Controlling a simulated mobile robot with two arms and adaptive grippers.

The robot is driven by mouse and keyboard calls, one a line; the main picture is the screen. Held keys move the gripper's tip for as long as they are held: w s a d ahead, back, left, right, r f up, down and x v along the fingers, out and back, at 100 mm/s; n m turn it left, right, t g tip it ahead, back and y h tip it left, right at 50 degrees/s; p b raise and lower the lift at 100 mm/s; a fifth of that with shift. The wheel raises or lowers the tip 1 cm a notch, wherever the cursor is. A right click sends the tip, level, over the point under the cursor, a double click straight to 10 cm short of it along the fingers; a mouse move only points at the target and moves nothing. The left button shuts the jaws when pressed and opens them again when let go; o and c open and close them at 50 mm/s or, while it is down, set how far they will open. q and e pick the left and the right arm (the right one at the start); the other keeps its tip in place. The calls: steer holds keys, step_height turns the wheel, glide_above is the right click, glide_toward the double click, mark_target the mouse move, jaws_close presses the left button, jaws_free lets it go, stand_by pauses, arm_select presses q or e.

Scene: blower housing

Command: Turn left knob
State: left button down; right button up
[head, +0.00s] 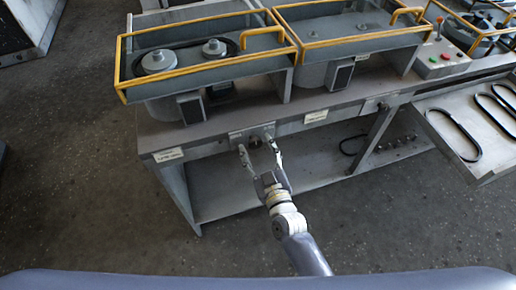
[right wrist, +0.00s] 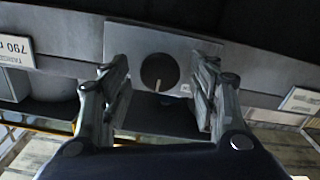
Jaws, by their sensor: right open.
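The left knob (right wrist: 160,72) is a round black dial with a pale pointer line, set on a grey plate (right wrist: 125,40) in the right wrist view. My left gripper is not in view.
The bench (head: 215,133) carries yellow-railed housings (head: 170,72). Another small plate (head: 374,105) sits farther right on the front edge. A tray with black belts (head: 440,107) juts out at the right. A control box with buttons (head: 438,62) stands behind it. The floor in front is clear.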

steer(key=c, duration=1.1)
steer(key=shift+o, duration=0.2)
steer(key=shift+m, duration=0.3)
steer(key=m, duration=0.5)
steer(key=shift+w+m+p, duration=0.1)
steer(key=shift+m+p, duration=0.2)
steer(key=m, duration=0.5)
steer(key=shift+m, duration=0.3)
